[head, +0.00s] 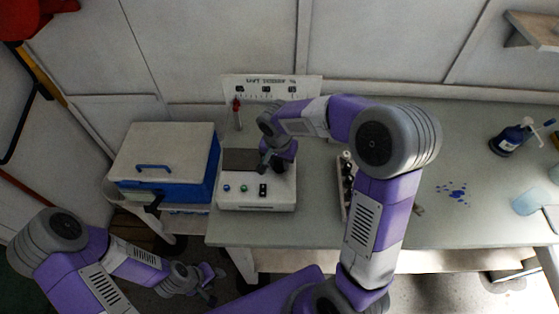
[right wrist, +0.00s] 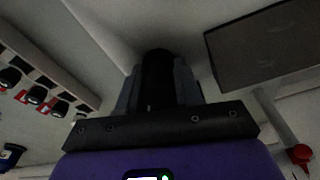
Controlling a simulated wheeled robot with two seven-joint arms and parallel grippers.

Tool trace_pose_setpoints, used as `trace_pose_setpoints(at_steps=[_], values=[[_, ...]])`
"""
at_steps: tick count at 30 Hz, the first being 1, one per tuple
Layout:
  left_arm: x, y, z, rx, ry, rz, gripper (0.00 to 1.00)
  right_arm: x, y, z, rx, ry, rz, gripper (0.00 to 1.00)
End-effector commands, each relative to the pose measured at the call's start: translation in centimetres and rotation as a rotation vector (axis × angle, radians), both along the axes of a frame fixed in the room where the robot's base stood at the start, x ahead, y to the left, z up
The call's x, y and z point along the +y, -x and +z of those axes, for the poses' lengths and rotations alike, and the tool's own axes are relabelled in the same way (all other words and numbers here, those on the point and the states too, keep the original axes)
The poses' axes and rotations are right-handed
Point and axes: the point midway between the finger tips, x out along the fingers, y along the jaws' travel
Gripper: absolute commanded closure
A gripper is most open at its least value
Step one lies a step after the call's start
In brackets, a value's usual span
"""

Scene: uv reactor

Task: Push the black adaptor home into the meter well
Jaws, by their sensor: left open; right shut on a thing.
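The meter is a white box (head: 257,193) with small buttons on its front, on the table left of centre in the head view. My right gripper (head: 271,163) is over the right part of its top. In the right wrist view my right gripper (right wrist: 157,90) is shut on the black adaptor (right wrist: 157,68), a dark upright piece between the fingers. The meter well is hidden behind the gripper and adaptor, so I cannot tell how deep the adaptor sits. My left gripper (head: 208,284) is open and empty, low in front of the table.
A dark flat panel (head: 240,160) lies beside the gripper on the meter. A rack (head: 346,185) of dark-capped vials stands to the right. A blue-and-white box (head: 163,165) is at left. A blue bottle (head: 507,140) and blue spots (head: 453,191) are at right.

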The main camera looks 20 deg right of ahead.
Motion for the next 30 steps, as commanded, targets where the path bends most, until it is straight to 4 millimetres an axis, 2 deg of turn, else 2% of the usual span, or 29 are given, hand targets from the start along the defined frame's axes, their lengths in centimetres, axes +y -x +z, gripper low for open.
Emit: trace_pose_setpoints(at_steps=[2, 3, 9, 18, 30], values=[[0.0, 0.0, -0.3, 0.0, 0.0, 0.0, 0.57, 0.0, 0.0, -0.3, 0.0, 0.0, 0.0, 0.94], [0.0, 0.0, -0.3, 0.0, 0.0, 0.0, 0.57, 0.0, 0.0, -0.3, 0.0, 0.0, 0.0, 0.64], [0.0, 0.0, -0.2, 0.0, 0.0, 0.0, 0.57, 0.0, 0.0, -0.3, 0.001, 0.001, 0.0, 0.36], [0.0, 0.0, -0.1, 0.0, 0.0, 0.0, 0.57, 0.0, 0.0, 0.3, -0.001, 0.001, 0.0, 0.36], [0.0, 0.0, 0.9, 0.0, 0.0, 0.0, 0.57, 0.5, 0.5, 6.4, -0.003, -0.001, 0.0, 0.36]])
